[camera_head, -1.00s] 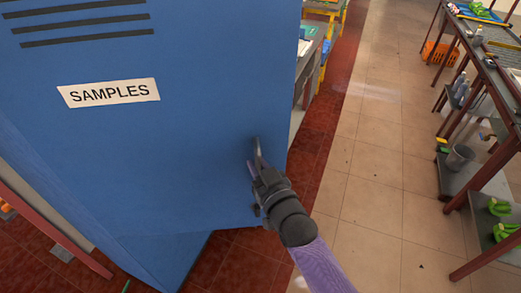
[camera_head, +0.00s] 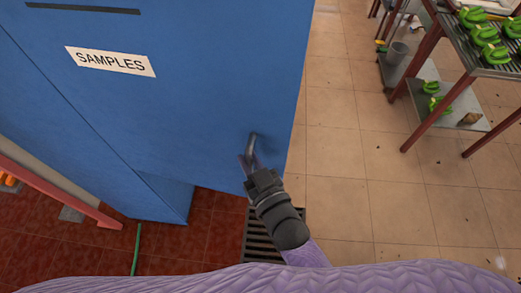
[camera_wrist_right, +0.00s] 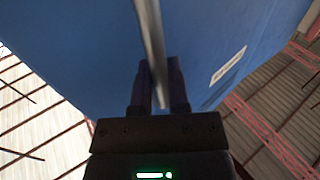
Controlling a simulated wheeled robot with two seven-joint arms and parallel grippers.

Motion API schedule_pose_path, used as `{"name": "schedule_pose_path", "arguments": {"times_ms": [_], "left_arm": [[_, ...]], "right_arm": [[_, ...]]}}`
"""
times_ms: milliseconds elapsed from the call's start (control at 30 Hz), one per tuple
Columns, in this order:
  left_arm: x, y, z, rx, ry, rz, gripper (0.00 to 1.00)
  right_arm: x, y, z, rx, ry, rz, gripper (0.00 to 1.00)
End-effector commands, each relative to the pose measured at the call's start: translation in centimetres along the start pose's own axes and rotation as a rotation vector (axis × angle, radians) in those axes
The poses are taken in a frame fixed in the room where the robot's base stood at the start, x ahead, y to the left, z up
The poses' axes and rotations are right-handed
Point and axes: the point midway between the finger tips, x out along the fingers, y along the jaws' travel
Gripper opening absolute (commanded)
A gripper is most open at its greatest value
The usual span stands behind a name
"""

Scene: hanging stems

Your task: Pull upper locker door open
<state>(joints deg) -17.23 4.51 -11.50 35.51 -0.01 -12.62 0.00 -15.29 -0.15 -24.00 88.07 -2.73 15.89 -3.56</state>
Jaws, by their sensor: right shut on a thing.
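The upper locker door (camera_head: 200,100) is a blue panel with a white SAMPLES label (camera_head: 110,61) and a dark vent slot. Its grey bar handle (camera_head: 252,143) is near the lower right corner. My right gripper (camera_head: 249,161) is shut on the handle, reaching up from below. In the right wrist view the handle (camera_wrist_right: 149,35) runs down between the two dark fingers of the gripper (camera_wrist_right: 160,80), with the blue door (camera_wrist_right: 80,45) behind. I cannot tell for sure how far the door stands from its frame. My left gripper is not in view.
A floor grate (camera_head: 262,244) lies below the door. A red rail (camera_head: 60,195) is at the left. Tiled floor is clear at the right.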

Motion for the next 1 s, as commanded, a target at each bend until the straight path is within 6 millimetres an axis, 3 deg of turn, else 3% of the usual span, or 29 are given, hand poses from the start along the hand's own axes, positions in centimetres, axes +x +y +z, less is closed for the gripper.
{"name": "schedule_pose_path", "arguments": {"times_ms": [533,567,700,1000], "left_arm": [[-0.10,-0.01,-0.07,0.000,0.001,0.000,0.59],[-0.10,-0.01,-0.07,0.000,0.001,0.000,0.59],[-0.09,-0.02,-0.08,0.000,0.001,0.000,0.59],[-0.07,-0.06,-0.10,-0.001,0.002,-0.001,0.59]], "right_arm": [[-0.07,-0.69,-0.07,-0.001,0.003,-0.013,0.00],[-0.07,-0.69,-0.07,-0.001,0.002,-0.013,0.27],[-0.08,-0.66,-0.05,-0.001,0.002,-0.012,0.53],[-0.70,-0.61,0.06,-0.001,-0.001,-0.011,0.53]]}}
